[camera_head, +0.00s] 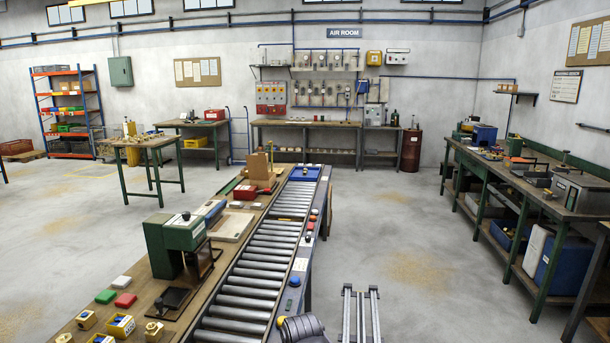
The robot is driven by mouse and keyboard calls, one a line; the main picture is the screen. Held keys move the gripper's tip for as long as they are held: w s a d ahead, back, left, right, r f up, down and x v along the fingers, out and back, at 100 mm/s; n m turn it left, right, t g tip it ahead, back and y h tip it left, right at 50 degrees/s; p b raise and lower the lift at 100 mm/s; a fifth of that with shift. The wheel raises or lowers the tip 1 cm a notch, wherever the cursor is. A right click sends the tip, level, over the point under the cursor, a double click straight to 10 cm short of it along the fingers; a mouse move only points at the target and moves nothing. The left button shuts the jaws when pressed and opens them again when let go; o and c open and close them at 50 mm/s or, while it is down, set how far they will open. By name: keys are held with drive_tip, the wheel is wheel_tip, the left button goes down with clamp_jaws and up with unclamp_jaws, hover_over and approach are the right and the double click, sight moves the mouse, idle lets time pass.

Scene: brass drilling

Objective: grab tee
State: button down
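Several small brass-coloured fittings lie on the wooden bench top at the lower left; one brass piece (87,319) sits left of a small yellow box (121,326), and another brass piece (154,331) sits to its right. They are too small for me to tell which one is the tee. More brass shows at the bottom edge, partly cut off. A grey ribbed rounded part at the bottom centre may be part of my arm. My gripper is not in view.
A roller conveyor (262,262) runs along the bench's right side. A green machine (176,243) stands behind the fittings, with red, green and white blocks nearby. A blue tray (305,173) is at the far end. A cluttered workbench (545,190) lines the right; the floor between is clear.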

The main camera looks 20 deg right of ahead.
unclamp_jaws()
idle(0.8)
